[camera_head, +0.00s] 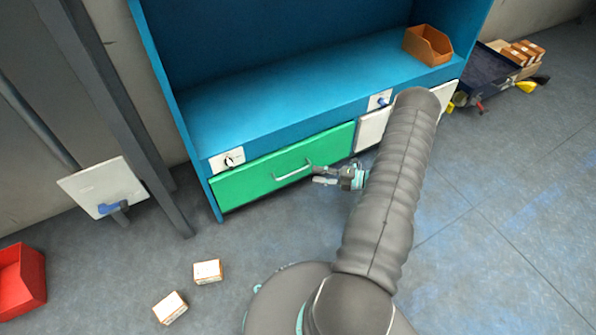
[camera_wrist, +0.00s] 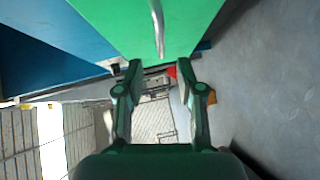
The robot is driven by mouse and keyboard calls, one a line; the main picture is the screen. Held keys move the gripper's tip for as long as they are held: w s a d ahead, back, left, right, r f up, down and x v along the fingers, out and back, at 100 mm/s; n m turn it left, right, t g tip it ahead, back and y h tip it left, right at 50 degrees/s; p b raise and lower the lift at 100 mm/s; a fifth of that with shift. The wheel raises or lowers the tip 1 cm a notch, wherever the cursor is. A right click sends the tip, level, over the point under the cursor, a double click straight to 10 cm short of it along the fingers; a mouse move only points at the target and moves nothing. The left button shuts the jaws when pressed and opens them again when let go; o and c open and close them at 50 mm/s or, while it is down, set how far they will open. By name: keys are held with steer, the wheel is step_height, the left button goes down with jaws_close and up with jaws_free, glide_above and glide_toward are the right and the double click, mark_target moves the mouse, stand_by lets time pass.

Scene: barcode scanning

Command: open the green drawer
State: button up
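The green drawer (camera_head: 250,181) is in the lower left front of the blue cabinet and looks shut. Its pale bar handle (camera_head: 293,172) runs along the middle of the front. In the wrist view the green drawer front (camera_wrist: 115,22) fills the top, and the handle (camera_wrist: 158,30) lies beyond the fingertips, roughly in line with the gap between them. My gripper (camera_head: 324,174) is just right of the handle in the head view. In the wrist view my gripper (camera_wrist: 157,72) has its two fingers apart with nothing between them. The fingertips look clear of the handle.
The blue cabinet (camera_head: 270,92) has an open shelf with an orange bin (camera_head: 428,45). A white drawer (camera_head: 372,130) is partly hidden behind my arm. Two small boxes (camera_head: 208,271) (camera_head: 170,307) and a red bin (camera_head: 20,282) are on the floor at left.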

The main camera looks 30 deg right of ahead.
mark_target(296, 172)
steer(key=x, duration=0.9)
steer(key=shift+d, duration=0.1)
